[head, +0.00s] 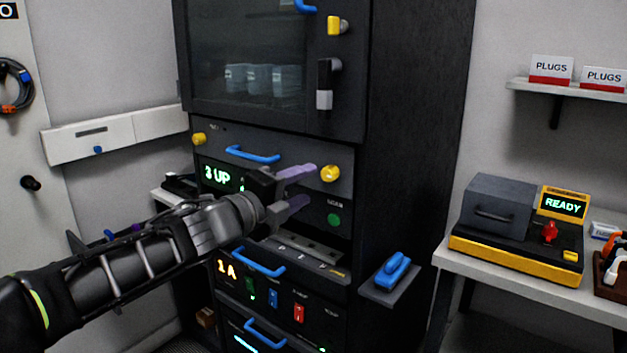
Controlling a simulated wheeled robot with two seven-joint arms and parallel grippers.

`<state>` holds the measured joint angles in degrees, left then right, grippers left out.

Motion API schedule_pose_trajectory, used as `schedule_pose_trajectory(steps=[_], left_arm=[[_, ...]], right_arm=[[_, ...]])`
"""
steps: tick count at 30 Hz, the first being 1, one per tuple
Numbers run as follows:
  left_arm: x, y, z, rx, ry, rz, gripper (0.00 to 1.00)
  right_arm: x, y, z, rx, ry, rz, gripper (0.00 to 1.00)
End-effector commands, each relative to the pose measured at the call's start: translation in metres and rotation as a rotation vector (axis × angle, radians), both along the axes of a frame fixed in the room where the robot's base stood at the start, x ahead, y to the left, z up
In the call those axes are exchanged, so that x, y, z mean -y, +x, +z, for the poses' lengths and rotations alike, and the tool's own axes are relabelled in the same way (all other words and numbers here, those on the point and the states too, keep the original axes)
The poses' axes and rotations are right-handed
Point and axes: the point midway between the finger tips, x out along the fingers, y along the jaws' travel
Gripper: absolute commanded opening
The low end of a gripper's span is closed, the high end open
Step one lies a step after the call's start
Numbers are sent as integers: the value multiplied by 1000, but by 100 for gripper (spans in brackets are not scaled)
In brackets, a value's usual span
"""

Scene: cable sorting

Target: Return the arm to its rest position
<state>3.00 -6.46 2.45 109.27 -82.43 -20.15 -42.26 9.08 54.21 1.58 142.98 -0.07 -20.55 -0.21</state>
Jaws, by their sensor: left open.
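My left arm comes in from the left. Its gripper (300,188) is open, with two purple fingers apart and nothing between them. It is in front of the dark rack cabinet (418,150), near the drawer panel with a yellow knob (330,173) and a green "3 UP" display (222,177). I cannot tell whether the fingers touch the panel. The gripper and wrist hide part of that panel and the slot below it. My right gripper is not in view.
A small shelf with a blue handle (392,270) juts from the cabinet's right. A side table at right holds a black and yellow "READY" machine (515,250). Blue handles (258,262) stick out from the rack front. A wall shelf (590,94) holds "PLUGS" boxes.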

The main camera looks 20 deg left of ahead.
Motion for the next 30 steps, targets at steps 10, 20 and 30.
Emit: schedule_pose_trajectory(steps=[10, 20, 30], left_arm=[[-3, -7, 0, -1, 0, 0, 50], [-3, -6, 1, -25, -74, 6, 50], [25, 10, -157, -530, -917, 158, 50]], right_arm=[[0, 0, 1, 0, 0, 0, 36], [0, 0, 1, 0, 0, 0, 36], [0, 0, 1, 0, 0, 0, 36]])
